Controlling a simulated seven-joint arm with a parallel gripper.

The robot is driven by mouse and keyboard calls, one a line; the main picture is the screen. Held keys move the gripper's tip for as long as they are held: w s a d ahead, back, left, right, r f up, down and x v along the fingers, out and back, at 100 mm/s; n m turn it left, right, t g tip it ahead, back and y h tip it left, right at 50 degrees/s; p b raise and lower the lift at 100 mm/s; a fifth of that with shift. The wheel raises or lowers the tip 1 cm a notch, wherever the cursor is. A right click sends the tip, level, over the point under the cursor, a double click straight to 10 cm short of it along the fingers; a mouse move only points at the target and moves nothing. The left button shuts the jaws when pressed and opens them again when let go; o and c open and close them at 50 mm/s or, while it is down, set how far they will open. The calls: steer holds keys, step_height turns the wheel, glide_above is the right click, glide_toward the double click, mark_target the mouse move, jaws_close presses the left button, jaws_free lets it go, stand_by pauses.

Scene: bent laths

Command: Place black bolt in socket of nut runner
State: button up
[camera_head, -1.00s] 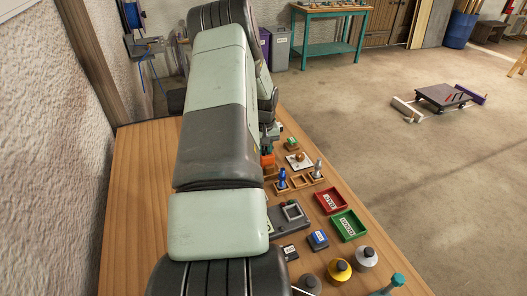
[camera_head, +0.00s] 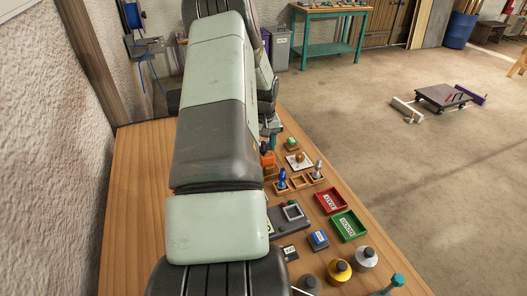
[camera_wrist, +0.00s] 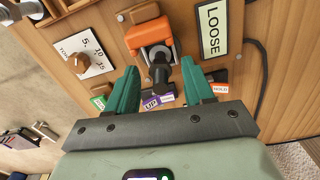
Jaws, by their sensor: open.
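In the wrist view an orange device (camera_wrist: 147,34) with a grey collar is fixed to a wooden surface. A dark, round-ended part (camera_wrist: 160,74) sticks out of it; I cannot tell whether it is the black bolt or the device's socket. My gripper (camera_wrist: 158,66) is open, its two teal fingers either side of that dark part in the picture; contact is not clear. In the head view the orange device (camera_head: 267,160) shows partly beside my arm, which hides much of the bench there.
Near the device are a dial plate (camera_wrist: 83,55) and a LOOSE sign (camera_wrist: 213,28). A wooden rack (camera_head: 298,181) has a blue bolt (camera_head: 282,178) and a grey bolt (camera_head: 318,169). A red tray (camera_head: 332,201), a green tray (camera_head: 349,225) and bottles (camera_head: 339,269) stand nearer.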

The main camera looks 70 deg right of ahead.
step_height(320, 180, up, 9)
steer(key=shift+f, duration=0.1)
stand_by(0.3)
